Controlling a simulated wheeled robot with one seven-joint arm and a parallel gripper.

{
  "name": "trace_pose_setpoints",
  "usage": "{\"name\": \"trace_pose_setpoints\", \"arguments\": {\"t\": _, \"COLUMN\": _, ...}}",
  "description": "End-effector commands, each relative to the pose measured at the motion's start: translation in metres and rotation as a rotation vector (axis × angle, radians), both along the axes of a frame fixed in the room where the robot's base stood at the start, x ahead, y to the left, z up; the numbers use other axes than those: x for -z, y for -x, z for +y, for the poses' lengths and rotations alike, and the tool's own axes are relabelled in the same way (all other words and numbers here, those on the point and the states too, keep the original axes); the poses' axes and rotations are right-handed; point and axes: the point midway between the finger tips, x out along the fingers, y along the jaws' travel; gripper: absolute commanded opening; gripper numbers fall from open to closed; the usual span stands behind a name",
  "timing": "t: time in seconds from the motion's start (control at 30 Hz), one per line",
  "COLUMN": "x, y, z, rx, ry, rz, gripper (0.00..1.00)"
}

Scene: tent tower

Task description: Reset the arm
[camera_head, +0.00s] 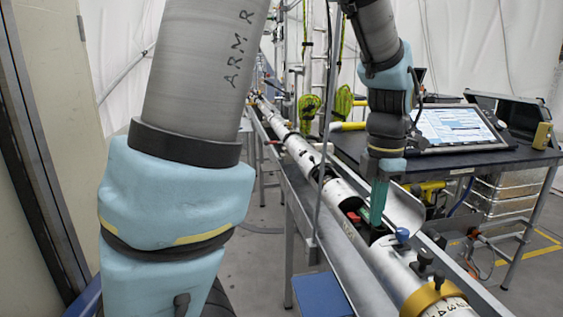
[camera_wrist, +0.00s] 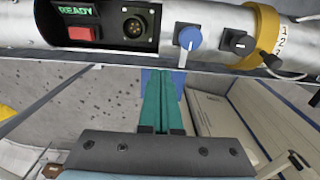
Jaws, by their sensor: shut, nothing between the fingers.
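My gripper (camera_head: 378,218) points down in the head view, with its teal fingers shut and empty. It is at the long metal tube (camera_head: 298,150), close to an opening in it and a raised curved cover (camera_head: 400,208). In the wrist view my gripper (camera_wrist: 162,73) shows as two teal fingers pressed together. The tube (camera_wrist: 203,15) crosses the top of that view. It carries a lit READY display (camera_wrist: 62,16), a red button (camera_wrist: 84,33), a round connector (camera_wrist: 133,26) and a blue knob (camera_wrist: 187,38). I cannot tell whether the fingertips touch anything.
A dark table (camera_head: 455,160) with a laptop-like screen (camera_head: 450,127) stands behind my arm at the right. A yellow drill (camera_head: 428,190) and metal cases (camera_head: 490,193) are below it. Open floor (camera_head: 262,255) shows at left of the rail.

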Motion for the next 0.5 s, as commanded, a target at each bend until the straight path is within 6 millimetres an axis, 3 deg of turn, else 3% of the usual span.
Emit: {"name": "trace_pose_setpoints", "arguments": {"t": 0.5, "x": 0.009, "y": -0.017, "z": 0.039, "rx": 0.250, "ry": 0.013, "rz": -0.013, "gripper": 0.00}}
